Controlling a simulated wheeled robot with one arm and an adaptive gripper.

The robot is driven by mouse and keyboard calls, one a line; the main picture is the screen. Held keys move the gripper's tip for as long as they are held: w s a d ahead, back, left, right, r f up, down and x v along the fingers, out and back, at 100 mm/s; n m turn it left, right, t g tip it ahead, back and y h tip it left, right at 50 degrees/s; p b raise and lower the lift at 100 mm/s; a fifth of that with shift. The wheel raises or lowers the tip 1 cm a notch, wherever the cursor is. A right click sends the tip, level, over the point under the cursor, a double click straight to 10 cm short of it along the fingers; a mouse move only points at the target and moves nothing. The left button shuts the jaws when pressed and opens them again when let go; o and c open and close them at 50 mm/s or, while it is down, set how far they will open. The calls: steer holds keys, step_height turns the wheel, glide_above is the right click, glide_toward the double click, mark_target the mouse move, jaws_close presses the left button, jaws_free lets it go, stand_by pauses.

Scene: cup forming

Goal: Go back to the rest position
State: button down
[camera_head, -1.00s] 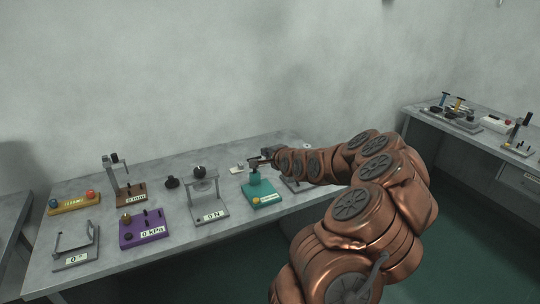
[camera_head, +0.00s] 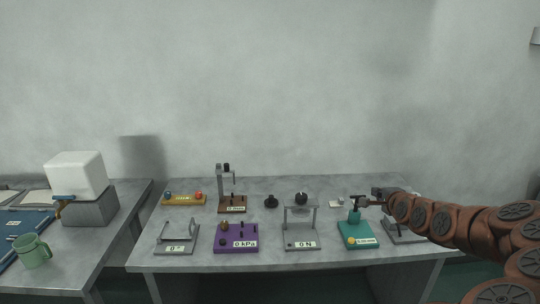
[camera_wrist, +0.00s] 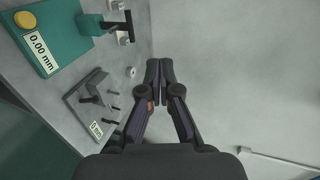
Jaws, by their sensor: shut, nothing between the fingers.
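My gripper (camera_wrist: 158,72) is shut and empty; its two dark fingertips touch in the wrist view. In the head view my gripper (camera_head: 375,193) is at the right part of the table, next to the green device (camera_head: 358,232), which has a yellow button and a teal post with a dark top. In the wrist view the same green device (camera_wrist: 75,45) reads 0.00 mm and lies to the left of the fingers. My copper arm reaches in from the right edge of the head view. A gap between gripper and device is hard to judge in the head view.
The grey table (camera_head: 190,262) holds a purple kPa device (camera_head: 237,238), a grey stand reading 0 N (camera_head: 301,240), and a grey device (camera_head: 402,232) partly behind my arm. A side table at left carries a green mug (camera_head: 33,251) and a white block (camera_head: 76,174). The wall stands close behind.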

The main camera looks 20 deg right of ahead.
steer(key=shift+a, duration=0.1)
steer(key=s+a+f+n+g+y, duration=0.1)
steer(key=s+a+n+g+y, duration=0.3)
steer(key=a, duration=0.9)
steer(key=w+a+n+g+y, duration=0.1)
steer(key=a+n, duration=0.6)
steer(key=a, duration=0.7)
steer(key=s+a+n+g, duration=0.3)
steer(key=s+a, duration=0.2)
steer(key=s, duration=0.6)
steer(key=s+a+f+n+g, duration=0.1)
steer(key=s+a+n+g, duration=0.2)
steer(key=s, duration=0.8)
steer(key=s+a+f+n+g, duration=0.1)
steer(key=s+a+n+g, duration=0.3)
steer(key=s+a, duration=0.3)
steer(key=s, duration=0.4)
steer(key=shift+n, duration=0.4)
steer(key=shift+d, duration=0.15)
